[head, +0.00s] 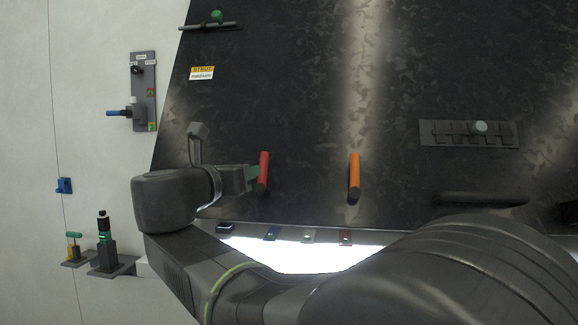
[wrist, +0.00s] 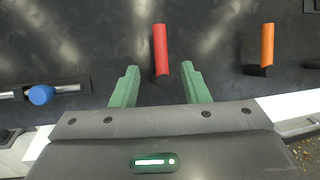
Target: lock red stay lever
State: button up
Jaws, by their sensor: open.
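The red stay lever (head: 263,170) is a red cylindrical handle standing out from the dark panel. In the wrist view the red lever (wrist: 160,48) lies just beyond and between the two green fingertips. My gripper (wrist: 158,76) is open, with one finger on each side of the lever's line and nothing held. In the head view my gripper (head: 252,174) is beside the red lever, on its left; there I cannot tell whether a finger touches it. The lever's base is partly hidden in the head view.
An orange lever (head: 354,176) stands to the right of the red one, also in the wrist view (wrist: 267,45). A blue knob (wrist: 41,95) on a bar is at left. A slotted plate with a white knob (head: 479,128) is farther right. Small coloured blocks line the panel's lower edge.

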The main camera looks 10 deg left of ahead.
aim_at(263, 165)
jog(key=p+x, duration=0.1)
jog(key=x, duration=1)
grip_shut()
